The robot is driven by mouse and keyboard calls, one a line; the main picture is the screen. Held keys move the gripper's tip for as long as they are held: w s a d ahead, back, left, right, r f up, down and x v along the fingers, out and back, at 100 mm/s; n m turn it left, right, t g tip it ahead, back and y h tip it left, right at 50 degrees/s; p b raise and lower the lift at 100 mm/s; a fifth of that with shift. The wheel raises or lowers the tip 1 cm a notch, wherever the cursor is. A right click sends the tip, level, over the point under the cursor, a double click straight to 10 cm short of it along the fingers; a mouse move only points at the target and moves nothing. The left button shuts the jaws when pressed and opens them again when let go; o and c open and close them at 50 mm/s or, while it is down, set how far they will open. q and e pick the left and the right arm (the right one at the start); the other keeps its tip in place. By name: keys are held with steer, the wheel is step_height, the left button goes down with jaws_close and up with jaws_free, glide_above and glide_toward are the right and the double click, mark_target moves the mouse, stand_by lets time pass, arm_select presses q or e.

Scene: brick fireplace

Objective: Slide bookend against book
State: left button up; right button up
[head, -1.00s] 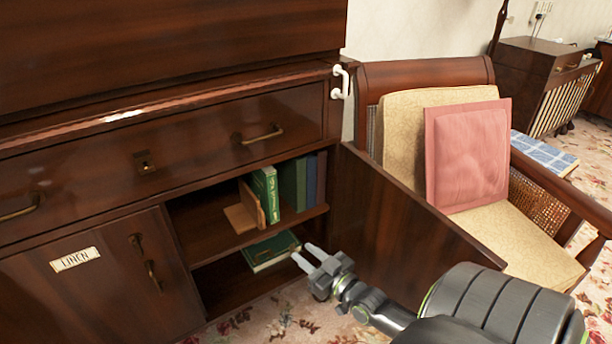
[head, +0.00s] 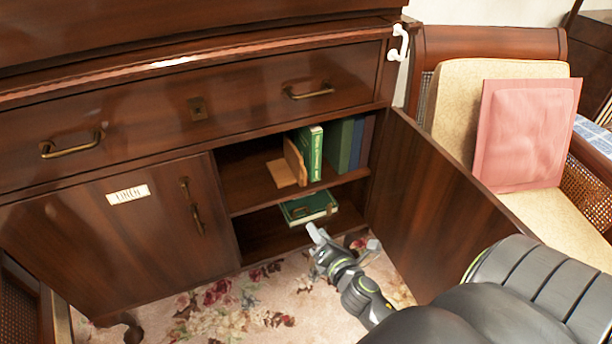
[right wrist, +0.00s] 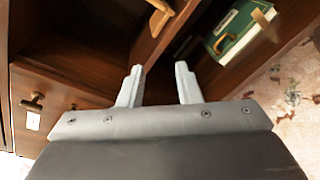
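A light wooden bookend (head: 294,163) stands on the upper shelf of the open cabinet, its flat foot pointing left. It stands beside a green book (head: 315,152) with white lettering; I cannot tell whether they touch. Part of the bookend shows at the top of the right wrist view (right wrist: 160,14). My right gripper (head: 342,240) is in front of the lower shelf, below the bookend and apart from it. In the right wrist view its two fingers (right wrist: 158,86) are spread with nothing between them. My left gripper is not in view.
More dark books (head: 347,143) stand at the shelf's right end. Another green book (head: 308,207) lies on the lower shelf. The open cabinet door (head: 430,205) stands right of the opening, close to my right arm. An armchair with a pink cushion (head: 525,130) is beyond it.

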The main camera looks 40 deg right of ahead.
mark_target(305, 174)
step_height(305, 174, up, 4)
steer(key=n+h, duration=0.4)
steer(key=n, duration=0.4)
steer(key=x, duration=1.6)
steer(key=shift+r, duration=0.25)
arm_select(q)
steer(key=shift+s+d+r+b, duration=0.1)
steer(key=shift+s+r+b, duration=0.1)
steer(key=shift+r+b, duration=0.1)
arm_select(e)
steer(key=shift+w+d, duration=0.25)
steer(key=shift+w, duration=0.2)
jaws_close()
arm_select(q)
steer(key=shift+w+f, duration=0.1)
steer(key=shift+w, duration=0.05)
